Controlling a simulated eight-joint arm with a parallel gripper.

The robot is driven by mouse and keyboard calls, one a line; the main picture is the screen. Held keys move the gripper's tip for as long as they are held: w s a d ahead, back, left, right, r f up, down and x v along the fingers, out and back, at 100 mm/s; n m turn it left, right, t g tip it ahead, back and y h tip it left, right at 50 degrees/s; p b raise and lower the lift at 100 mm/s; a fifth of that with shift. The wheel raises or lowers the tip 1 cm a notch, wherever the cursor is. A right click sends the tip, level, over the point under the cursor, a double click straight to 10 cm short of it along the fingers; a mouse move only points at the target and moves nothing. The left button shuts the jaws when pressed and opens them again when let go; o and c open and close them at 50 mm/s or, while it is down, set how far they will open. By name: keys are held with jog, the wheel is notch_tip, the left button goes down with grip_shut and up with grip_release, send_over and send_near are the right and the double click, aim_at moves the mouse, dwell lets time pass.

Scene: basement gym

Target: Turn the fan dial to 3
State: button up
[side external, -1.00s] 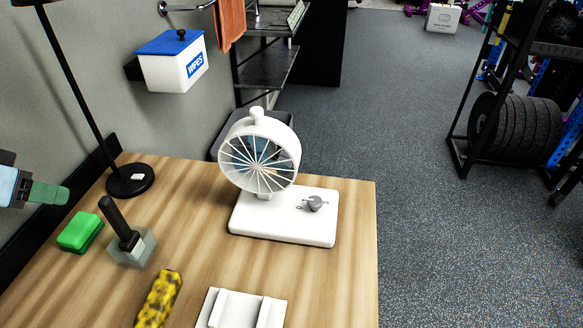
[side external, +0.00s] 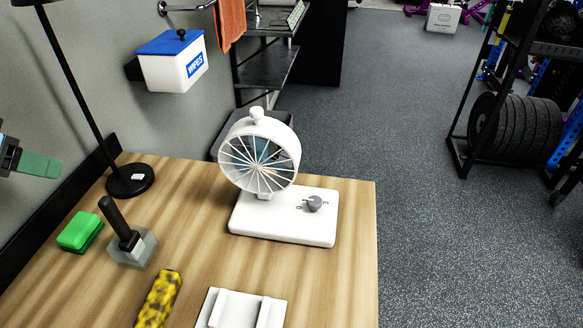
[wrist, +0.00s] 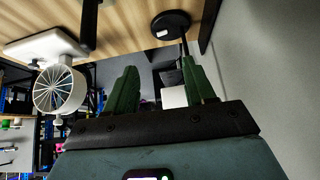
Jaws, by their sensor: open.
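A white desk fan (side external: 259,152) stands on a white base plate (side external: 270,226) near the table's right side. A grey dial (side external: 314,203) sits on the right part of that plate, with small marks around it too small to read. In the wrist view the fan (wrist: 59,90) is at the left; the dial cannot be made out there. My gripper (side external: 40,165) shows at the left edge of the side view, above the table's left end and well away from the dial. Its green fingers (wrist: 162,92) are apart and empty in the wrist view.
A black lamp (side external: 130,181) stands at the table's back left. A green block (side external: 80,231), a black-handled tool on a grey block (side external: 133,247), a yellow-black bar (side external: 159,299) and a white holder (side external: 241,309) lie nearer the front. The table between them and the fan is clear.

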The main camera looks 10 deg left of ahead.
jog(key=w+d+m+t, duration=0.1)
jog(key=w+d, duration=0.4)
jog(key=d, duration=0.2)
jog(key=s+d+m+t+h, duration=0.25)
jog(key=d+t+h, duration=0.2)
jog(key=d, duration=2.25)
send_near(313, 202)
jog(key=shift+m+h, duration=0.45)
jog(key=shift+h, duration=0.1)
jog(key=x, duration=0.8)
jog(key=shift+w+a+f, duration=0.1)
jog(key=shift+a+f, duration=0.05)
jog(key=shift+a, duration=0.1)
